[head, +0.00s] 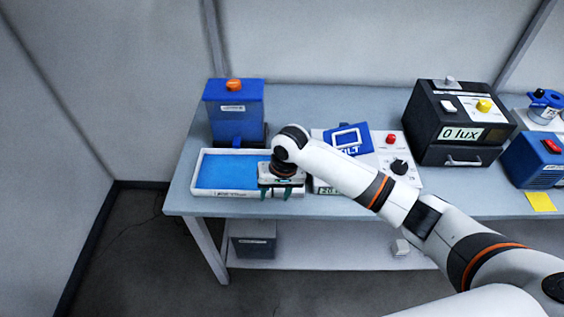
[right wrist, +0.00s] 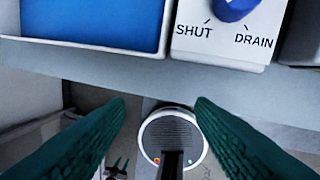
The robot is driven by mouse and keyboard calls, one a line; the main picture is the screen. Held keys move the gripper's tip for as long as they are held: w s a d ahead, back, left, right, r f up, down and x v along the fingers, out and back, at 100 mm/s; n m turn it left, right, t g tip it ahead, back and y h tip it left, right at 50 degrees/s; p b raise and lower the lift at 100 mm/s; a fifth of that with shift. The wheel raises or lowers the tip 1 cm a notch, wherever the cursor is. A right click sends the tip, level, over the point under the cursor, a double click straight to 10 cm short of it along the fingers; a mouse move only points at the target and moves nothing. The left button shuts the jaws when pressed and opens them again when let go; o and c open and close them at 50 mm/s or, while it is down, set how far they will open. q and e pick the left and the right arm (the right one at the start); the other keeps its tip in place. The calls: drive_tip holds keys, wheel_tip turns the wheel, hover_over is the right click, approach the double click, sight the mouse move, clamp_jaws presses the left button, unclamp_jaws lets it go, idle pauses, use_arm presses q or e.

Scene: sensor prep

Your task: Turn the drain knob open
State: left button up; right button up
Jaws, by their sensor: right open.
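The blue drain knob (right wrist: 235,8) shows at the top edge of the right wrist view, partly cut off. It sits on a white panel (right wrist: 190,50) marked SHUT on the left and DRAIN on the right. Which mark the knob points at cannot be told. My right gripper (right wrist: 160,102) is open, its two green fingers wide apart with nothing between them. The fingers are apart from the knob, which lies beyond their tips, up and right. In the head view my right gripper (head: 275,192) is at the table's front edge and hides the knob. My left gripper is out of view.
A white tray with blue inside (head: 194,185) is left of my gripper, with a blue tank (head: 236,125) behind it. A white box with a black knob (head: 405,150) and a black lux box (head: 440,155) stand right. The table (head: 320,98) is bare at the back.

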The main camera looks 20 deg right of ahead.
drive_tip(key=w+d+r+m+h, duration=0.1)
drive_tip(key=w+d+r+m, duration=0.3)
drive_tip(key=w+d+r, duration=0.35)
use_arm(q)
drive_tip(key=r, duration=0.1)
drive_tip(key=p, duration=0.1)
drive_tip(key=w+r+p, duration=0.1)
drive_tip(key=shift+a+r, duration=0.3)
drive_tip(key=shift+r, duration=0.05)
use_arm(e)
drive_tip(key=shift+h, duration=0.3)
drive_tip(key=f, duration=0.6)
drive_tip(key=a+f, duration=0.1)
drive_tip(key=f, duration=0.2)
drive_tip(key=shift+w+a+f, duration=0.1)
drive_tip(key=shift+w+f, duration=0.15)
drive_tip(key=shift+f, duration=0.1)
drive_tip(key=c, duration=1)
